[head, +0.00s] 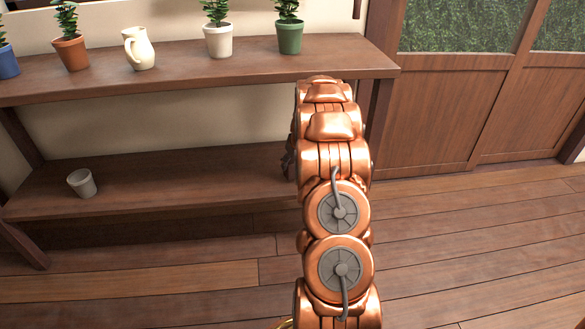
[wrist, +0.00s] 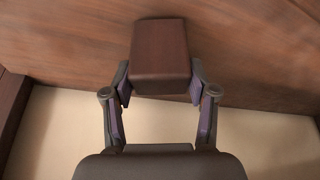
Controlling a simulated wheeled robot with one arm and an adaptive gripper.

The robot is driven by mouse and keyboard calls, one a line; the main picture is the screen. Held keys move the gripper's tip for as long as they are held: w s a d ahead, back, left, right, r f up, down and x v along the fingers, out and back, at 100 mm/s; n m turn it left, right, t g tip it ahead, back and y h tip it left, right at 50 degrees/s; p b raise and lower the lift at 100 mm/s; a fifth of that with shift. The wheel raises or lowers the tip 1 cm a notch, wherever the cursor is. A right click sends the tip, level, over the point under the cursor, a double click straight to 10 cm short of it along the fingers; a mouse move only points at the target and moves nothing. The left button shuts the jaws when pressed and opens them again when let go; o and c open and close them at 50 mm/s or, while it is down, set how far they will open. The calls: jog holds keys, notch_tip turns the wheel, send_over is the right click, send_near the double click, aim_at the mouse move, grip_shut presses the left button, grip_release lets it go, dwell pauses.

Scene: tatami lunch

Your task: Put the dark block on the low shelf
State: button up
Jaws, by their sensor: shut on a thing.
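The dark block (wrist: 161,58) is reddish brown and box-shaped. My gripper (wrist: 160,82) is shut on it, with one finger pad on each side. The low shelf (head: 190,180) is the lower dark wooden board of the rack in the head view. In that view my copper arm covers the shelf's right end, and the block is hidden behind it. Only a dark bit of what may be my gripper shows at the arm's left edge. In the wrist view a brown wooden surface lies behind the block; I cannot tell whether the block touches it.
The upper shelf (head: 190,70) holds a cream jug (head: 139,50) and several potted plants. The low shelf's middle is bare. Open plank floor (head: 470,240) lies to the right, before wooden doors (head: 440,120).

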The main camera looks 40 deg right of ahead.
jog(key=shift+f, duration=0.55)
jog(key=shift+f, duration=0.2)
jog(key=o, duration=1.2)
